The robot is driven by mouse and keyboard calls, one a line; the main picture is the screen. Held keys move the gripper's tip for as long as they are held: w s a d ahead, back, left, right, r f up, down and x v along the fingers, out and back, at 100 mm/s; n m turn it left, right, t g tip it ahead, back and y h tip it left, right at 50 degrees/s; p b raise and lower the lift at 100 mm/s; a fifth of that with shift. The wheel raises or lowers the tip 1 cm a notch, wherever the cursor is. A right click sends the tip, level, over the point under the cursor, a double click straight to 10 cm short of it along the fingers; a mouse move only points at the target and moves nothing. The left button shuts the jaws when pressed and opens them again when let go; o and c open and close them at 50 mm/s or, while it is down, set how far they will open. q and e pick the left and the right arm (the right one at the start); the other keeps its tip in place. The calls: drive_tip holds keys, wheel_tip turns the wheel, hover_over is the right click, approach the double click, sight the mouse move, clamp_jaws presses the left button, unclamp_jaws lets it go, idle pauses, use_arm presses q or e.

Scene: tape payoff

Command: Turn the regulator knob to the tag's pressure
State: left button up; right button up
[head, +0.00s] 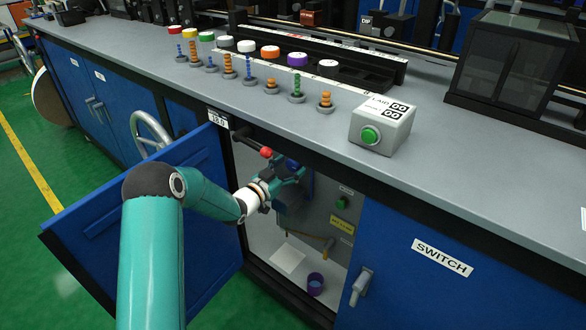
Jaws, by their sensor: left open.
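My left arm reaches into the open cabinet under the bench. My left gripper (294,176), teal and dark, is open inside the opening, in front of a dark blue-grey unit (292,214). I cannot make out a regulator knob or gauge; the gripper covers that area. I cannot tell whether the fingers touch anything. A small white tag (218,118) with black print hangs at the bench edge above the opening; its number is too small to read surely. My right gripper is not in view.
The blue cabinet door (150,215) stands open at left. A red-ball lever (266,152) juts out just above my gripper. A grey panel with a green button (342,203), a purple cup (316,284) and a white sheet (288,259) are inside. The SWITCH door (415,285) is shut.

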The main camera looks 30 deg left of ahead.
use_arm(q)
drive_tip(key=shift+w, duration=0.4)
drive_tip(key=shift+c, duration=0.2)
